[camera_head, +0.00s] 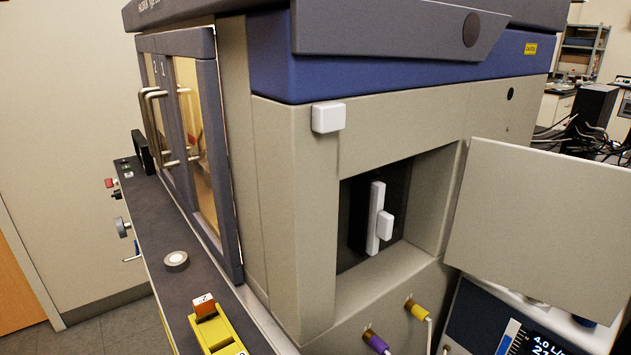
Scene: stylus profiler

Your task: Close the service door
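The service door (545,228) is a flat beige panel at the right of the head view. It stands open, swung out to the right of a square opening in the beige side of the machine (290,190). Inside the dark recess (355,225) is an upright white bar (376,218) with a small white block (385,226) on it. A white block (328,117) is fixed at the upper left of the opening. Neither of my grippers shows in this view.
A yellow and purple connector pair, the yellow plug (417,310) and purple plug (376,342), sticks out below the opening. A display unit (520,335) sits below the door.

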